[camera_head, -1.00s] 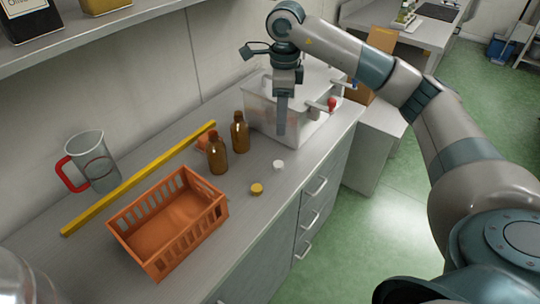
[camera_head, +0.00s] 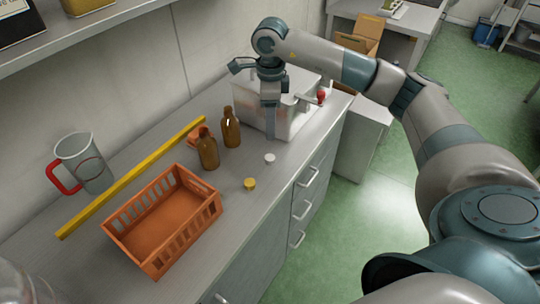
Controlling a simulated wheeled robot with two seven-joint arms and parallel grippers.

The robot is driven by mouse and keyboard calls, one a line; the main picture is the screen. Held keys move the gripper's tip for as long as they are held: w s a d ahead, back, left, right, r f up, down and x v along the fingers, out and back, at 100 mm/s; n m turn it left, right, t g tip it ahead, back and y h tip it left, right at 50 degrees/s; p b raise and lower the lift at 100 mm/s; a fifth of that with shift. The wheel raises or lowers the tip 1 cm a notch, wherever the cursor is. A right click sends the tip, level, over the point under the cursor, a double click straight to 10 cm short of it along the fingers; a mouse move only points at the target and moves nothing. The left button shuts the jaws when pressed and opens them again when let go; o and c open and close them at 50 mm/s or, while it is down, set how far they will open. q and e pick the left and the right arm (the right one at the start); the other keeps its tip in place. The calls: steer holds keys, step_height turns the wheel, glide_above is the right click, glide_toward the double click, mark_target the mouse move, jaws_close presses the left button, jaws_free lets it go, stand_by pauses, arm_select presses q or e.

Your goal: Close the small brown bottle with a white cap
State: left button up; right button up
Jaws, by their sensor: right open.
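Two brown bottles stand upright and uncapped on the grey counter, one nearer (camera_head: 207,152) and one just behind it to the right (camera_head: 231,129). A yellow cap (camera_head: 249,184) lies nearer the front edge. My right gripper (camera_head: 269,136) points down just above and behind the white cap, open, with nothing visible in it. Its fingers overlap in this view. My left gripper is out of view.
A whitish lidded bin (camera_head: 300,122) stands right behind my right gripper. An orange basket (camera_head: 160,225), a long yellow bar (camera_head: 130,178) and a jug with a red handle (camera_head: 85,160) occupy the left. A small orange object (camera_head: 194,137) sits behind the bottles. A shelf (camera_head: 60,52) overhangs upper left.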

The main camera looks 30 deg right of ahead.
steer(key=p, duration=0.2)
glide_above(270, 157)
step_height(270, 157, down, 6)
steer(key=shift+w+d+r, duration=0.1)
steer(key=shift+d+r, duration=0.05)
steer(key=shift+f, duration=0.7)
steer(key=shift+f+p, duration=0.85)
steer(key=shift+p, duration=0.25)
step_height(270, 157, down, 2)
steer(key=shift+f+p, duration=0.1)
steer(key=shift+p, duration=0.5)
steer(key=shift+f, duration=0.65)
